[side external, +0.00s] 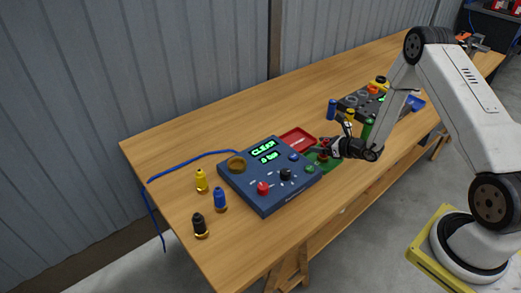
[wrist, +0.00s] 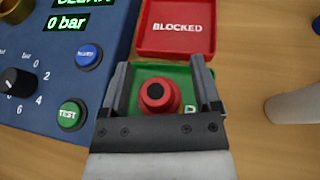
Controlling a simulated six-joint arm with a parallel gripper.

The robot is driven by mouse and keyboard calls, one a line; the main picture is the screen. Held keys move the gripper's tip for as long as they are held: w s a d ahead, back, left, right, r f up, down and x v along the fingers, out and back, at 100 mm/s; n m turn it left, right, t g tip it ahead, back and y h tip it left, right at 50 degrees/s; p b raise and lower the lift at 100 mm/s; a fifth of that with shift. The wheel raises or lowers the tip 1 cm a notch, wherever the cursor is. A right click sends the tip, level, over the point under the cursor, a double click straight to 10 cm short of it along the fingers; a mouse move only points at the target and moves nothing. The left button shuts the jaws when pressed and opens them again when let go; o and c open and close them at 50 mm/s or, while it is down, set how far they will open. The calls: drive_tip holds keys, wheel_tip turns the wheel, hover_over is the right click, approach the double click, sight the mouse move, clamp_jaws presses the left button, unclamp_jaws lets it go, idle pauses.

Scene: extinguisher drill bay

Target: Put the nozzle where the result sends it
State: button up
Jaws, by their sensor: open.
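A red nozzle with a dark centre (wrist: 160,95) stands on the green tray (wrist: 186,75), seen from above in the wrist view. My gripper (wrist: 161,77) is open, with one finger on each side of the nozzle and gaps showing. In the side view my gripper (side external: 321,148) is low over the green tray (side external: 333,164), and the nozzle is hard to make out. The red tray (wrist: 177,43) reads BLOCKED and is empty. The green tray's label is mostly hidden by my gripper. The blue test panel (side external: 259,199) shows CLEAR (side external: 262,148) and 0 bar.
The panel's brass socket (side external: 236,163) looks empty. Yellow (side external: 201,180), blue (side external: 220,199) and black (side external: 200,226) nozzles stand left of the panel. A pale cylinder (wrist: 294,104) lies right of my gripper.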

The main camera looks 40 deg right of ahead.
drive_tip(key=shift+r, duration=0.2)
drive_tip(key=v, duration=1.2)
idle(0.4)
drive_tip(key=s+a+r+n+g+y, duration=0.25)
drive_tip(key=a+n+g, duration=0.25)
drive_tip(key=a+n, duration=0.25)
drive_tip(key=s+a+r+n+g+y, duration=0.2)
drive_tip(key=a+n+g+y, duration=0.15)
drive_tip(key=a+n, duration=0.45)
drive_tip(key=s+a+r+n+g+h, duration=0.2)
drive_tip(key=r+n+h, duration=0.5)
drive_tip(key=n, duration=1.1)
drive_tip(key=shift+s+a+r+h, duration=0.25)
drive_tip(key=shift+s+a+h, duration=0.4)
drive_tip(key=shift+s+h, duration=0.15)
